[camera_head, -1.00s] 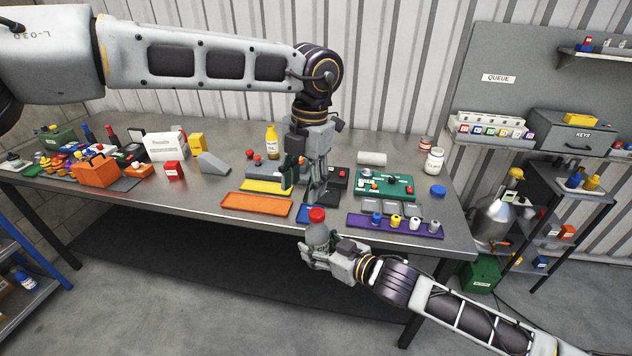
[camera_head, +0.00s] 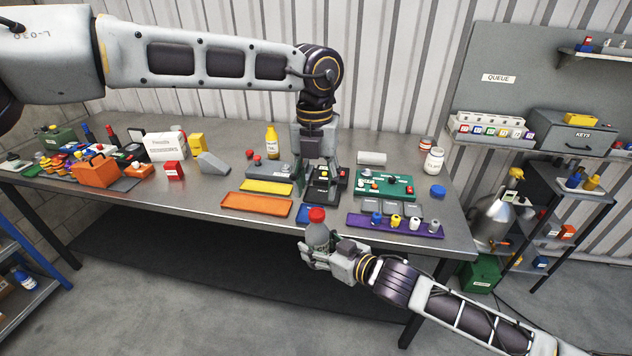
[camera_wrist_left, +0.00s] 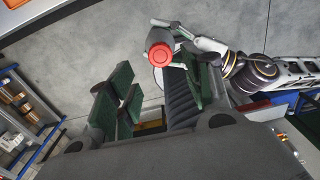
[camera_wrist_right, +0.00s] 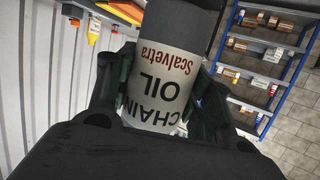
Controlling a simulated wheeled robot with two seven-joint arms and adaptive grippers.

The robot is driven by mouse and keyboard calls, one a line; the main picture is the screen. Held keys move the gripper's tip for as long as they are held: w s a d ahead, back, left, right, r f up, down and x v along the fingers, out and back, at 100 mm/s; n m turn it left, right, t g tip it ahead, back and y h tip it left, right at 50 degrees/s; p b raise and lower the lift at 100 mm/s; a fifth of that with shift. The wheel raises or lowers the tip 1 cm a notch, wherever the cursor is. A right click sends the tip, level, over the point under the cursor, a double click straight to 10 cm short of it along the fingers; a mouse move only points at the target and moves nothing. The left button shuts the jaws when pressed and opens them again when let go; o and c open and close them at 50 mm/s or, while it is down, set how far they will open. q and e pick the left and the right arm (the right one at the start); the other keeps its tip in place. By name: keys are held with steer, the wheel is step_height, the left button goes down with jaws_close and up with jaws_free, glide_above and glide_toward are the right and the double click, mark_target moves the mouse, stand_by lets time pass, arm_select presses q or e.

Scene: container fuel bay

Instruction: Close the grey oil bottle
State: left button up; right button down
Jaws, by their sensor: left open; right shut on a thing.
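The grey oil bottle (camera_head: 317,236) has a red cap (camera_head: 317,214) at its top and stands about upright in front of the table's front edge. I cannot tell whether the cap is tight. My right gripper (camera_head: 316,254) is shut around the bottle; its label reads "CHAIN OIL" in the right wrist view (camera_wrist_right: 165,85). My left gripper (camera_head: 320,188) is open and empty, pointing down over the table, behind and above the bottle. In the left wrist view, the red cap (camera_wrist_left: 160,52) shows beyond the left gripper's fingers (camera_wrist_left: 148,98), apart from them.
An orange tray (camera_head: 257,204), a yellow tray (camera_head: 267,187) and a purple rack (camera_head: 395,225) with small bottles lie near the front of the table. A green board (camera_head: 385,185) lies behind the rack. The floor (camera_head: 220,325) in front is clear.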

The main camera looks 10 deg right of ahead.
mark_target(317, 212)
arm_select(q)
steer(key=shift+f, duration=0.15)
steer(key=shift+s+f, duration=0.1)
steer(key=shift+f, duration=3.75)
steer(key=shift+c, duration=0.3)
steer(key=c, duration=1)
